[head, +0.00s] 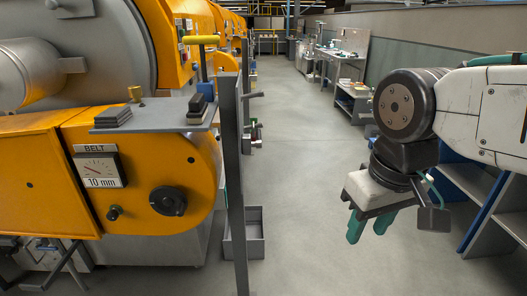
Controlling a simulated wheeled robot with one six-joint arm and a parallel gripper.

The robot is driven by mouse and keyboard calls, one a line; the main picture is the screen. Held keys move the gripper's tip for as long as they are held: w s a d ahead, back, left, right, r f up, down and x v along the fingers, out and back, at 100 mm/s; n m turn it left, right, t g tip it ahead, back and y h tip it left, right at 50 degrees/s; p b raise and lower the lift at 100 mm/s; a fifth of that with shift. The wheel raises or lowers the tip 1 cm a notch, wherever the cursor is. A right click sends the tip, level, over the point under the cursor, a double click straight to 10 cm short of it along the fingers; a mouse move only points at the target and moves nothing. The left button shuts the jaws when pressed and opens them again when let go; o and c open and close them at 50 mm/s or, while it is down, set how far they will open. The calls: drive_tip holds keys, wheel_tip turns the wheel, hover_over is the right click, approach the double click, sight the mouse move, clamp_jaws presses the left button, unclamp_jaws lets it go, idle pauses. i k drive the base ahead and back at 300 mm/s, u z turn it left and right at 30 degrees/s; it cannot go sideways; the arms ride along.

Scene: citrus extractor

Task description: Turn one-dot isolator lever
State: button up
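No lever with a readable one-dot mark shows, so I cannot tell which one is the one-dot isolator lever. A yellow T-shaped handle (201,40) stands upright at the near end of the orange machine. Small dark handles (252,95) stick out to the right beyond the grey post, too small to read. My gripper (370,227) hangs at the right over the aisle, with its two teal fingers pointing down and apart. It is open and empty, well clear of the machine.
The orange machine (35,165) with a BELT gauge (100,168) fills the left. A grey upright post (233,185) stands at its corner, by a grey bin (246,250). Shelves (480,190) stand on the right. The aisle floor (305,150) between is clear.

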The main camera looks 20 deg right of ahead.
sight(259, 143)
drive_tip(key=z, duration=0.85)
drive_tip(key=i, duration=1.45)
drive_tip(key=u, duration=0.5)
